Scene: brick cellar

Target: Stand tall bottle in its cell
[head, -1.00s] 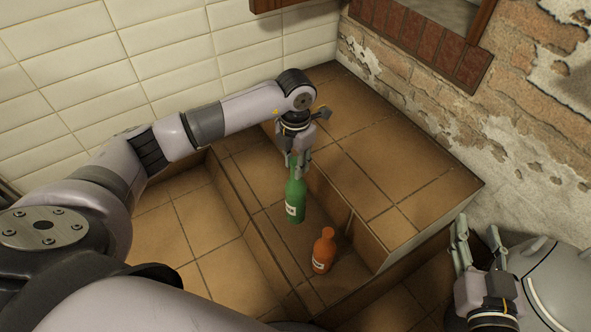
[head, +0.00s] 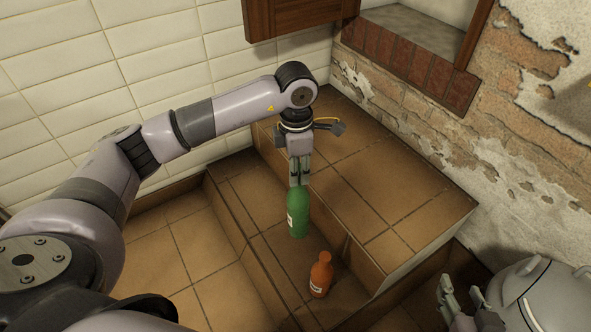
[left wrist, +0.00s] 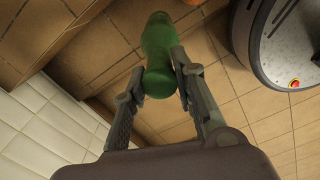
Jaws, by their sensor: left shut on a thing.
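The tall green bottle (head: 298,212), with a white label, is upright or nearly so in the head view. My left gripper (head: 299,180) is above it and shut on its neck. The left wrist view shows the green bottle (left wrist: 157,45) between both fingers (left wrist: 160,82). I cannot tell whether its base touches the lower tiled step (head: 262,235). A shorter orange bottle (head: 320,274) stands on that step, nearer the camera, apart from the green one. My right gripper (head: 462,292) is open and empty at the lower right. No divided cell can be made out.
A higher tiled block (head: 390,195) rises right of and behind the green bottle. White wall tiles (head: 140,50) are behind my left arm, and a worn brick wall (head: 510,130) stands at right. A brown wooden cabinet (head: 300,15) hangs above. Open floor (head: 185,240) lies left of the step.

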